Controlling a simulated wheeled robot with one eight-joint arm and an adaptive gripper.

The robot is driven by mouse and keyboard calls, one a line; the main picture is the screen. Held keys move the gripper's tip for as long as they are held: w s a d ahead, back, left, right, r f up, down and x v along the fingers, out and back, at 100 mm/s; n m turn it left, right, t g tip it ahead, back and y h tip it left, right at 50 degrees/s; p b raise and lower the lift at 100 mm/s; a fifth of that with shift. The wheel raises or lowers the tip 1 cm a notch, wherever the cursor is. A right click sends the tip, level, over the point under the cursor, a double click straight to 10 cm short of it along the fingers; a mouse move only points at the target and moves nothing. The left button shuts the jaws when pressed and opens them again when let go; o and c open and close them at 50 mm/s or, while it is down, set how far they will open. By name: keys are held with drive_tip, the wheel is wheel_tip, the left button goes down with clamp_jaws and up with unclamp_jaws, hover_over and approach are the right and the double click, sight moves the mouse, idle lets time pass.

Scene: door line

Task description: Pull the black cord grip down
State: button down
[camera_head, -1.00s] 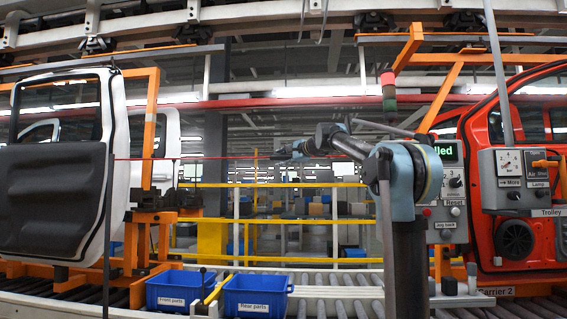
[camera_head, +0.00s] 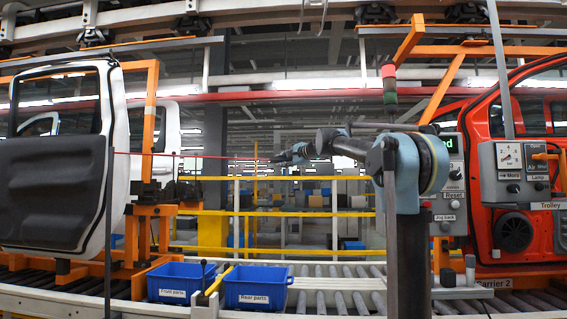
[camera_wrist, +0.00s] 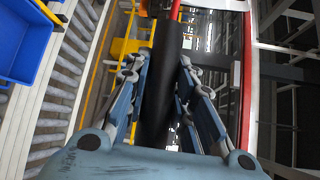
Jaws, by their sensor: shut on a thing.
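The black cord grip (camera_wrist: 160,95) is a thick dark cylinder in the wrist view, lying between the two fingers of my gripper (camera_wrist: 162,62). My gripper is shut on it, one finger along each side. In the head view my gripper (camera_head: 280,158) is small and points left, in front of the yellow railings; the grip itself is hard to make out there. A thin red cord (camera_head: 190,156) runs from a post at the left to my gripper and slopes slightly down toward it.
Blue bins for front parts (camera_head: 180,283) and rear parts (camera_head: 256,288) stand below. A white door with a black panel (camera_head: 50,195) is at left, an orange-red door (camera_head: 515,255) at right. A control box (camera_head: 450,195) with a green display, mostly covered by my arm, stands behind my arm.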

drive_tip(key=c, duration=1.3)
unclamp_jaws()
drive_tip(key=shift+c, duration=0.2)
drive_tip(key=v, duration=1.2)
